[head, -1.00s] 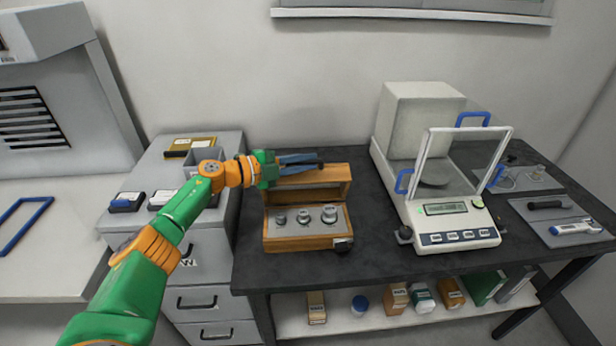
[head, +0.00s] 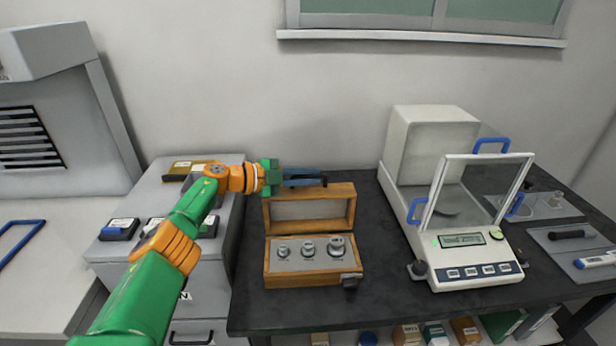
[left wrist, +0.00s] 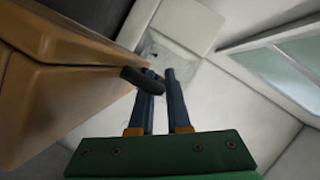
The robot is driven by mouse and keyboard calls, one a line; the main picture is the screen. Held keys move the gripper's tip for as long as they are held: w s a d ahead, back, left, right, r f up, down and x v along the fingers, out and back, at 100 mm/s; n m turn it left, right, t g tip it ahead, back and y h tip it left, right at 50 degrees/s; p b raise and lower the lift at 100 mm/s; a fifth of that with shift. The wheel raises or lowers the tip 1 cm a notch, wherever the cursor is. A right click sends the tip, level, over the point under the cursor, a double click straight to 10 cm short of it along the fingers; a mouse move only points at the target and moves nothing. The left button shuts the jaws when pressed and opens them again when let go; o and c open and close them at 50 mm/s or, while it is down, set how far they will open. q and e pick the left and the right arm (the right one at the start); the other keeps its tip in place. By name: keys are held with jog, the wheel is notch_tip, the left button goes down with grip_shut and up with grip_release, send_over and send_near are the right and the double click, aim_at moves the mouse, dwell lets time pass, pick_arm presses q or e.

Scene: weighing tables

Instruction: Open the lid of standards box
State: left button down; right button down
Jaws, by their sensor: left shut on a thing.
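The standards box (head: 313,268) is a wooden case on the dark table, holding several metal weights (head: 308,249) in a grey insert. Its lid (head: 310,209) stands raised at the back, with its pale inner face toward me. My left gripper (head: 312,179) is at the lid's upper edge, with its blue fingers shut on the black lid handle (head: 324,181). In the left wrist view the handle (left wrist: 143,80) lies at the fingertips, beside the wooden lid (left wrist: 50,85). How far it sits between the fingers is hard to tell. My right gripper is out of view.
A balance (head: 465,258) with a clear, blue-handled shield stands right of the box. A black latch (head: 351,280) sits at the box's front right corner. A grey drawer cabinet (head: 135,258) stands at left. The wall is close behind the lid.

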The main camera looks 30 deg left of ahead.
pick_arm(q)
jog(key=c, duration=1.2)
grip_release()
jog(key=shift+o, duration=0.2)
jog(key=shift+d, duration=0.1)
jog(key=v, duration=0.7)
jog(key=shift+s, duration=0.15)
jog(key=shift+c, duration=0.2)
